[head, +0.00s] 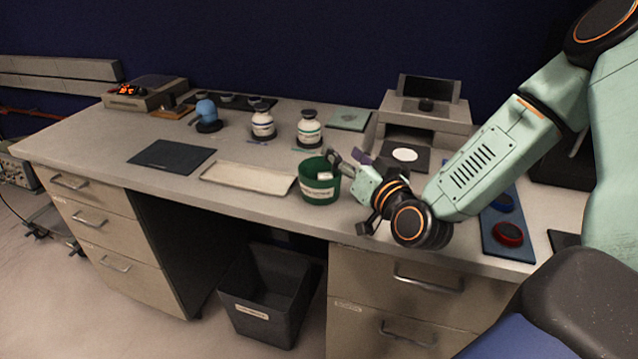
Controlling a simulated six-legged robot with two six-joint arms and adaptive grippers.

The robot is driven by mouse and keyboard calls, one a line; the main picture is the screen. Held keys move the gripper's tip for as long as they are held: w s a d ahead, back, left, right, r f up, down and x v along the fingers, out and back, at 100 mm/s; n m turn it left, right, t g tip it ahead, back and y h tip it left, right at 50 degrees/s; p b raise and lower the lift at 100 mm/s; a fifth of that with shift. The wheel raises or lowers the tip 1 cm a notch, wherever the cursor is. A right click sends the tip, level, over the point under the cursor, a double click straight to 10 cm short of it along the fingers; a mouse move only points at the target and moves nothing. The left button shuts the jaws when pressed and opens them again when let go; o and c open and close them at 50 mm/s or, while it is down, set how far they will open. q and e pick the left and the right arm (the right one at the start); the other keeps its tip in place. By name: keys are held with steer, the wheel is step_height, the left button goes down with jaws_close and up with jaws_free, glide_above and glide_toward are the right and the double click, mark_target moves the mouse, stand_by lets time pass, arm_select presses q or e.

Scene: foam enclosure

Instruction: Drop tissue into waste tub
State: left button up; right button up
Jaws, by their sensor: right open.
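A green tub (309,184) with a white label stands upright near the front edge of the desk. A small white piece (324,175) shows inside its mouth; it looks like the tissue, but it is too small to be sure. My right gripper (346,160) is open, at the tub's right rim, with its fingers pointing to the upper left. I see nothing held between its fingers. Whether it touches the rim I cannot tell. My left gripper is not in view.
A shallow beige tray (248,178) lies left of the tub. Two white bottles (263,124) (310,132) stand behind. A grey bin (268,300) stands on the floor below. A grey device (425,115) stands at the back right. A dark mat (172,156) lies left.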

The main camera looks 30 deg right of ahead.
steer(key=s, duration=0.3)
steer(key=shift+s+a, duration=0.2)
steer(key=shift+s, duration=0.1)
steer(key=shift+w, duration=0.1)
stand_by(0.3)
